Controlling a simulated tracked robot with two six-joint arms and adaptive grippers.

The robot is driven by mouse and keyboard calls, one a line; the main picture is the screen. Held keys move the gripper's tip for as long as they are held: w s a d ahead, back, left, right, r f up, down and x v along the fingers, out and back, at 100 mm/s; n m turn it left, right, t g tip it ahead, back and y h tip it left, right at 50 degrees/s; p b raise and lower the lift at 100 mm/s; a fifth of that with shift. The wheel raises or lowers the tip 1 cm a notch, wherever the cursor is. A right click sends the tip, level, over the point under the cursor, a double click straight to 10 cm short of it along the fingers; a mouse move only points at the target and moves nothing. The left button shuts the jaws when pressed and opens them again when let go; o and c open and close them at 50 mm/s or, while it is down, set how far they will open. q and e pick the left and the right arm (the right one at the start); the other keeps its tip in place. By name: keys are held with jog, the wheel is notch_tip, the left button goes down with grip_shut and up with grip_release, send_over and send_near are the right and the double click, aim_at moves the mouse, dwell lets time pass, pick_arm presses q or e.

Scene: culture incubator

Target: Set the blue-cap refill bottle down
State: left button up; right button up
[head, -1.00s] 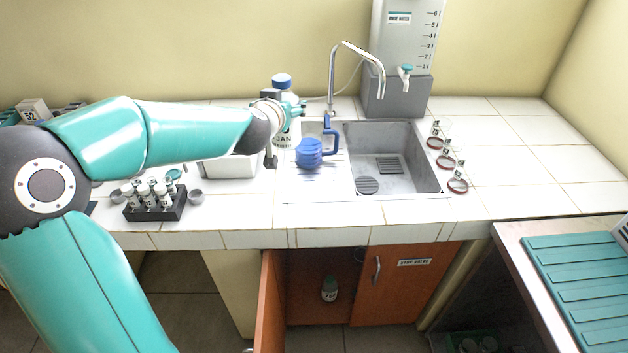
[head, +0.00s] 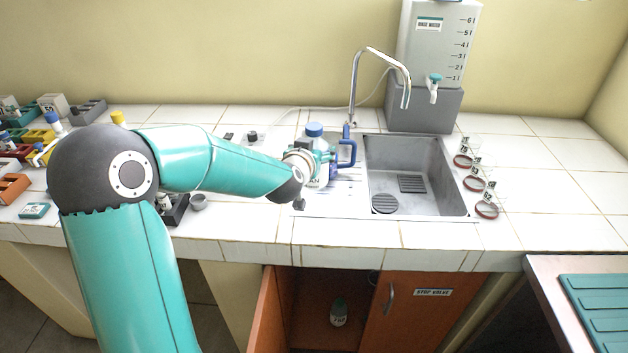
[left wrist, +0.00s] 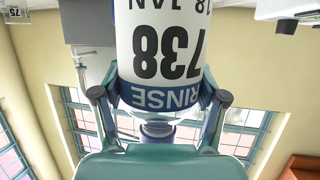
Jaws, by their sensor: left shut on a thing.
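The blue-cap refill bottle (head: 314,131) is white, with its cap up in the head view, at the left side of the sink. My left gripper (head: 326,165) is shut around its body. In the left wrist view the bottle (left wrist: 163,45) fills the space between the two fingers (left wrist: 160,105), its label reading "738" and "RINSE" upside down. My right gripper is not in view.
A blue jug (head: 347,152) stands close to the right of the bottle, partly hidden by my gripper. The sink (head: 408,165), tap (head: 354,90) and rinse water tank (head: 437,45) lie to the right. Tiles in front of the drainboard (head: 345,228) are clear.

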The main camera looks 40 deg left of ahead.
pick_arm(q)
jog(key=shift+f+b, duration=0.35)
jog(key=shift+f, duration=2.75)
jog(key=shift+f, duration=0.1)
jog(key=o, duration=1.6)
jog(key=v, duration=1.2)
jog(key=shift+b, duration=0.3)
